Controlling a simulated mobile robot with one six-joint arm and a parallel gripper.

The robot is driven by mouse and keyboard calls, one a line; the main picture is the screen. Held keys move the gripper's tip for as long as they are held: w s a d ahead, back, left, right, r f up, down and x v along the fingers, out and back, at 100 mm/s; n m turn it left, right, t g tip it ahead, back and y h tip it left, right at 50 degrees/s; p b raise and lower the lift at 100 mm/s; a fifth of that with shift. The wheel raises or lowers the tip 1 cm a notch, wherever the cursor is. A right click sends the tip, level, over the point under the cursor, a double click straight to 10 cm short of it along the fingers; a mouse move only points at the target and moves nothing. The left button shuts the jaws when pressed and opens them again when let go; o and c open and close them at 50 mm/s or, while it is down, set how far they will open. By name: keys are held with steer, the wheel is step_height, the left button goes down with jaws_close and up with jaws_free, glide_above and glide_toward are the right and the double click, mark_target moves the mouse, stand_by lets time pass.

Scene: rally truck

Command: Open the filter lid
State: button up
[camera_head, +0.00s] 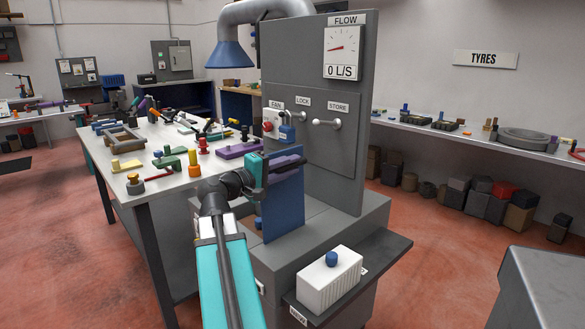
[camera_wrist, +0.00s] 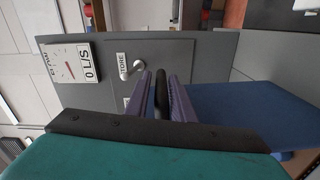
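The blue filter lid (camera_head: 284,205) stands upright at the front of the grey filter cabinet (camera_head: 318,235). It looks swung out from the cabinet, with a dark gap beside it on the left. My gripper (camera_head: 286,162) is at the lid's upper edge. In the wrist view, its purple fingers (camera_wrist: 161,92) lie on either side of a dark handle bar (camera_wrist: 161,88) and look shut on it. The lid's blue face (camera_wrist: 235,110) fills the right of that view. The cabinet's inside is mostly hidden behind the lid and my arm.
A white filter block (camera_head: 329,280) with a blue knob sits on the shelf at the cabinet's front right. The FAN, LOCK and STORE controls (camera_head: 325,123) are on the upright panel. A cluttered workbench (camera_head: 150,180) stands at left.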

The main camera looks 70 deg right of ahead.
steer(key=shift+o, duration=0.9)
steer(key=shift+a+r, duration=0.1)
steer(key=shift+a, duration=0.05)
steer(key=shift+s+d, duration=0.1)
steer(key=shift+d, duration=0.1)
steer(key=shift+a, duration=0.1)
steer(key=shift+a+f, duration=0.15)
steer(key=shift+f, duration=0.05)
steer(key=v, duration=1.3)
steer(key=shift+a, duration=0.2)
